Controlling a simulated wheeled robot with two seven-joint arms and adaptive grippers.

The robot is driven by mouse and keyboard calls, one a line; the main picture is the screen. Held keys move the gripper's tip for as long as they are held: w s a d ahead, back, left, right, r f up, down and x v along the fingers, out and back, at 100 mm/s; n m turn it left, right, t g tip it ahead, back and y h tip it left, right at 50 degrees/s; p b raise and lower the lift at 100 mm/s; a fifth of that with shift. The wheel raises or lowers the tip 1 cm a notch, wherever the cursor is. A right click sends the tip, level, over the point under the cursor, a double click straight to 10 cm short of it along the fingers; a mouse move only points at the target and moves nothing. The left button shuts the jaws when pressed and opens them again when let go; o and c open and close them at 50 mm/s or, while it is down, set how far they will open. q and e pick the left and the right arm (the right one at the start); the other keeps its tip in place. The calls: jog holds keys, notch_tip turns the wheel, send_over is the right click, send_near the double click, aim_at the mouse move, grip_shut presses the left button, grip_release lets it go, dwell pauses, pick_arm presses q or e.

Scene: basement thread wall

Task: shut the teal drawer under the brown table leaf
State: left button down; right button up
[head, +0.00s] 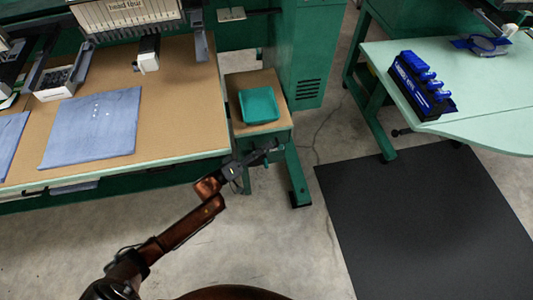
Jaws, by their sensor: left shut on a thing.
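The small brown table leaf (237,84) stands right of the big table, with a teal tray (259,105) on it. The teal drawer (284,136) shows under the leaf's front edge as a narrow green front. How far it stands out is hard to tell from above. My left gripper (272,152) reaches up from the lower left to the drawer's front. It is shut at the front, where its fingers and my arm hide the handle and part of the drawer. My right gripper is not in view.
A big brown table (175,110) with blue cloth (95,125) fills the left. A green cabinet (305,50) stands behind the leaf. A pale green table (480,85) with a blue-and-black rack (420,85) is at right. A black mat (425,225) lies on open floor.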

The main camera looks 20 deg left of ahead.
pick_arm(q)
jog(key=shift+w+a, duration=0.25)
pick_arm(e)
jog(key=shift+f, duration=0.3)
pick_arm(q)
jog(key=c, duration=2.3)
grip_release()
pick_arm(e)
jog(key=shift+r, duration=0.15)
pick_arm(q)
jog(key=v, duration=1.2)
jog(key=shift+r, duration=0.1)
